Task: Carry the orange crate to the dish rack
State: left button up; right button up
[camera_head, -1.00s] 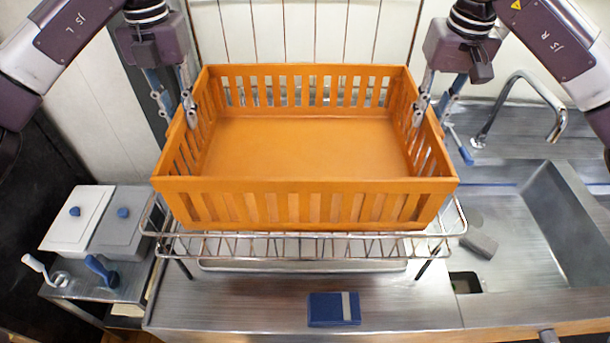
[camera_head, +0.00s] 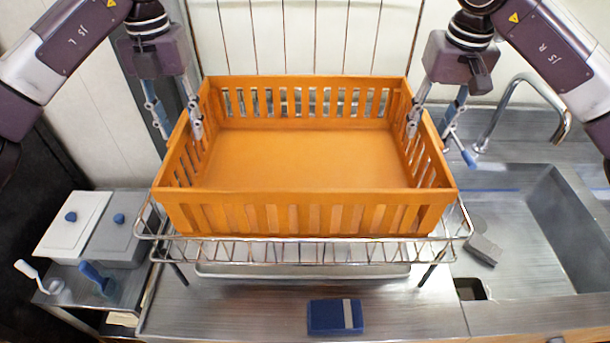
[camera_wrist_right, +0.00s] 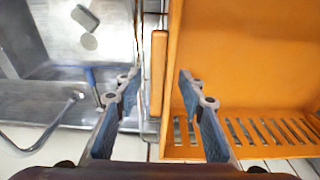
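The orange crate (camera_head: 305,213) sits level on the wire dish rack (camera_head: 310,250) in the head view. My left gripper (camera_head: 178,128) is at the crate's left wall, one finger inside the crate and one outside, spread apart. My right gripper (camera_head: 436,130) straddles the right wall in the same way. In the right wrist view the crate's right wall (camera_wrist_right: 158,75) lies between the fingers of my right gripper (camera_wrist_right: 157,78), with a gap on both sides. The crate is empty. The underside of the crate, where it meets the rack, is mostly hidden.
A sink (camera_head: 570,225) with a curved tap (camera_head: 531,78) is on the right. A blue box-like item (camera_head: 335,317) lies on the counter in front of the rack. Two lidded bins (camera_head: 73,225) stand at the left. The panelled wall is close behind the crate.

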jog(key=shift+r, duration=0.2)
pick_arm(q)
notch_tip(320, 180, up, 12)
pick_arm(e)
notch_tip(320, 180, up, 12)
jog(key=s, duration=0.1)
jog(key=shift+s+f, duration=0.25)
jog(key=shift+s, duration=0.15)
